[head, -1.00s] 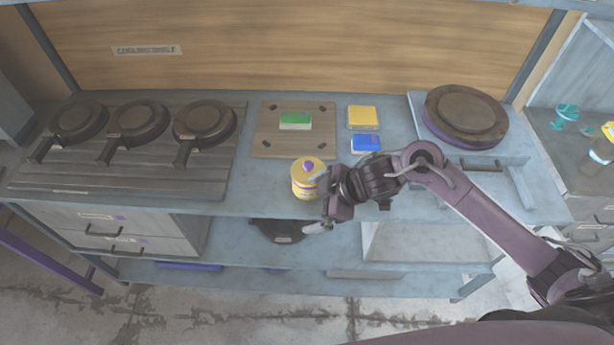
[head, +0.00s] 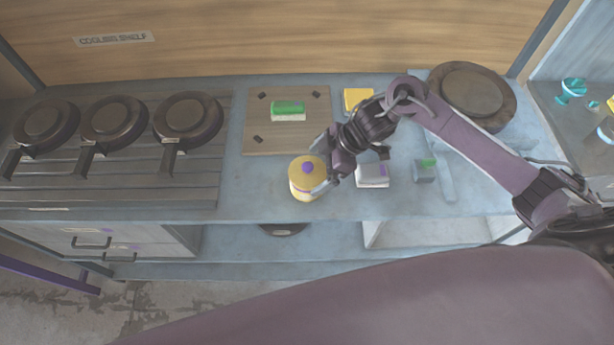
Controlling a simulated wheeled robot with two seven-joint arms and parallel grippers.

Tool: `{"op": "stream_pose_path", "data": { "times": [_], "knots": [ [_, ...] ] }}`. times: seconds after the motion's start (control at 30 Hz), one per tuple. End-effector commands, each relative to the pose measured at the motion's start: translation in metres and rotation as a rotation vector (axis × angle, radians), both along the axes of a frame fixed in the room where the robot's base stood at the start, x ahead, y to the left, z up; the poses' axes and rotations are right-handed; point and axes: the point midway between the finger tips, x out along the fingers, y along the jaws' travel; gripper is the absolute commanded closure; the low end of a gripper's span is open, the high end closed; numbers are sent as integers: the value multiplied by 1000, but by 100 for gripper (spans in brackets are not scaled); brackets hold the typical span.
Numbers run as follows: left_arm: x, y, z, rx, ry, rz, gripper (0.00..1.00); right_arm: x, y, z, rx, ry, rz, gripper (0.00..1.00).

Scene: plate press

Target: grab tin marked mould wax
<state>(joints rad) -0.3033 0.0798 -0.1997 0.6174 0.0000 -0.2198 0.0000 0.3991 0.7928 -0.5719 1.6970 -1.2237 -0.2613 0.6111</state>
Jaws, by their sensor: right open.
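A round yellow tin (head: 303,185) with a purple knob on its lid stands upright near the front edge of the bench. No lettering can be read on it. My right gripper (head: 322,178) is open at the tin's right side, with its fingers close against the tin. I cannot tell whether they touch it. My left gripper is not in view.
A wooden board (head: 260,120) with a green block (head: 288,109) lies behind the tin. A yellow block (head: 357,97), a pale box (head: 373,176) and a small grey-green item (head: 425,171) are to the right. Pans (head: 188,120) sit on the left rack; bench left of the tin is clear.

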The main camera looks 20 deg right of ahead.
Motion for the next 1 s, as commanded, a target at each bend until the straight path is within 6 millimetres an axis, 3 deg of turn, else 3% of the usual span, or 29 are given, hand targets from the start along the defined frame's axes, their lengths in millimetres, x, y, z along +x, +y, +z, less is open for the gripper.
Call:
{"op": "stream_pose_path", "data": {
  "times": [0.13, 0.3, 0.57, 0.87, 1.0],
  "knots": [
    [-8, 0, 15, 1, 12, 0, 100, 2, 15, -14, 2, 4, -2, 0],
    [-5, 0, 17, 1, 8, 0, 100, 6, 24, -34, 1, 0, -1, 0],
    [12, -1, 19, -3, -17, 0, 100, 6, 25, -38, -1, -1, -1, 0],
    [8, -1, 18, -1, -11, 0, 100, 6, 25, -38, 0, -1, -1, 38],
    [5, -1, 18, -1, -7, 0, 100, 7, 25, -37, 0, -2, -1, 41]
  ]
}}
